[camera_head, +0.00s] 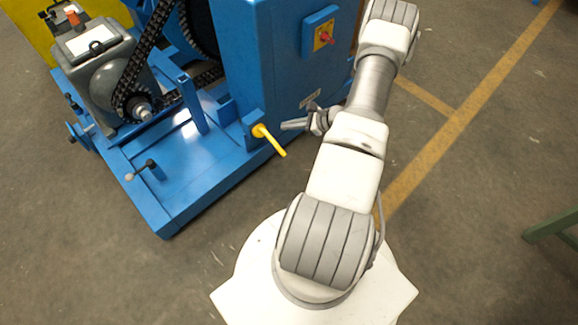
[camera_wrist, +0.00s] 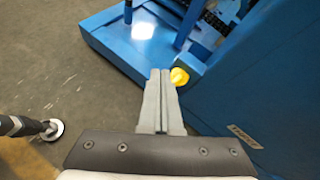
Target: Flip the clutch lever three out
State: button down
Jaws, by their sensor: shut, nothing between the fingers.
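A yellow lever (camera_head: 268,138) sits on the side of the blue machine's base, slanting down to the right from its round hub. In the wrist view its yellow hub (camera_wrist: 179,76) shows just right of the fingertips; the rest of the lever is hidden there. My gripper (camera_head: 285,126) is shut and empty. Its tips are close to the lever's hub, on its right in the head view. I cannot tell whether they touch. In the wrist view the two fingers (camera_wrist: 160,74) lie side by side.
A blue cabinet (camera_head: 262,60) with a red switch (camera_head: 326,38) rises behind the gripper. A black chain (camera_head: 148,45) runs to a grey motor housing (camera_head: 95,50). A black-knobbed handle (camera_head: 150,164) stands at the base's front left. The floor in front is clear.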

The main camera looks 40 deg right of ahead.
jog(key=s+f+m+t+h+b, duration=0.15)
jog(key=s+f+m, duration=0.35)
jog(key=f, duration=0.6)
jog(key=s+f+m+t+h+b, duration=0.1)
jog(key=s+f+m+h+b, duration=0.25)
jog(key=f, duration=0.85)
jog(key=d+f+b+x, duration=0.1)
jog(key=b+x, duration=0.2)
jog(key=x, duration=0.5)
jog(key=shift+m+g, duration=0.25)
jog(key=shift+m, duration=0.1)
jog(key=shift+w+r, duration=0.25)
jog(key=shift+r, duration=0.4)
jog(key=shift+w+r, duration=0.2)
jog(key=shift+r, duration=0.45)
jog(key=shift+w+r, duration=0.25)
jog(key=shift+r, duration=0.45)
notch_tip(320, 180, up, 3)
jog(key=g+p, duration=0.1)
jog(key=p, duration=0.2)
jog(key=shift+f, duration=0.1)
